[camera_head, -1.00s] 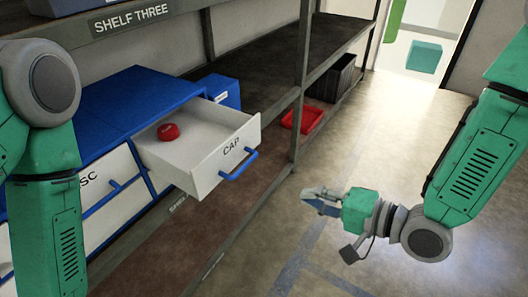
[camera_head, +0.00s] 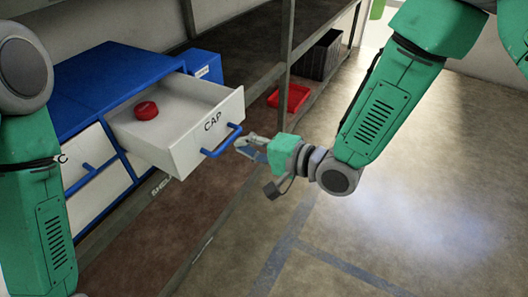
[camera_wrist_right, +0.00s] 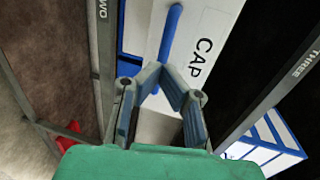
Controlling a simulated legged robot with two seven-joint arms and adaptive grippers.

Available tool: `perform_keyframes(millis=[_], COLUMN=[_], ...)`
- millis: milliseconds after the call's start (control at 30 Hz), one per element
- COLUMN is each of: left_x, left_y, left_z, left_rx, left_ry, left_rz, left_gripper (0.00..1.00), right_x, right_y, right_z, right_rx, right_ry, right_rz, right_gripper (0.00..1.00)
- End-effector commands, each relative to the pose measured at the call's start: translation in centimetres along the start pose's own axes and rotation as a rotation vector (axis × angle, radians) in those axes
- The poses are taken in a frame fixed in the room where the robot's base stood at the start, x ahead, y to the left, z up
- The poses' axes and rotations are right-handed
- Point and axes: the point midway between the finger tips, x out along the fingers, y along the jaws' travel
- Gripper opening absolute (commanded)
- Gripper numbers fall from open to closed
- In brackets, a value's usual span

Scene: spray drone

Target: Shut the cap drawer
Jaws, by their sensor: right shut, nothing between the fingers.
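The cap drawer (camera_head: 190,150) is pulled out of the blue cabinet (camera_head: 95,80), its white front labelled CAP and fitted with a blue bar handle (camera_head: 221,141). A red cap (camera_head: 146,110) lies inside the drawer. My right gripper (camera_head: 246,147) is just right of the handle, shut and empty. The right wrist view shows the gripper (camera_wrist_right: 160,80) with the drawer front (camera_wrist_right: 202,40) and handle (camera_wrist_right: 170,35) ahead of it; whether they touch I cannot tell. My left arm shows at the left edge, but its gripper is out of view.
A shelf post (camera_head: 285,70) stands behind the drawer to the right. A red tray (camera_head: 291,98) and a dark crate (camera_head: 326,55) sit on the lower shelf. Another drawer (camera_head: 98,175) with a blue handle is left of the cap drawer. The floor at right is clear.

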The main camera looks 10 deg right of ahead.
Motion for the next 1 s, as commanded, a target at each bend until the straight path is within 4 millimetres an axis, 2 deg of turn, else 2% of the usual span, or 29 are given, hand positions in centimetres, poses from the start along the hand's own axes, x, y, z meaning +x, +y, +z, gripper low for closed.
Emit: perform_keyframes(millis=[200, 667, 867, 1000], left_x=[0.4, 0.3, 0.0, -0.1], left_y=[0.0, 0.0, 0.0, 0.0], left_z=[0.0, 0.0, 0.0, 0.0], left_rx=[0.000, 0.000, 0.000, 0.000], left_ry=[0.000, 0.000, 0.000, 0.000], left_rz=[0.000, 0.000, 0.000, 0.000], left_gripper=[0.70, 0.70, 0.70, 0.70], right_x=[1.4, 1.8, 4.1, 7.0], right_y=[0.0, -0.1, -0.7, -1.2], right_z=[0.0, 0.0, 0.0, -0.1], right_rx=[0.000, 0.000, 0.001, 0.001], right_ry=[0.001, 0.001, 0.001, 0.001], right_rz=[-0.001, -0.001, -0.003, -0.003], right_gripper=[0.00, 0.00, 0.00, 0.00])
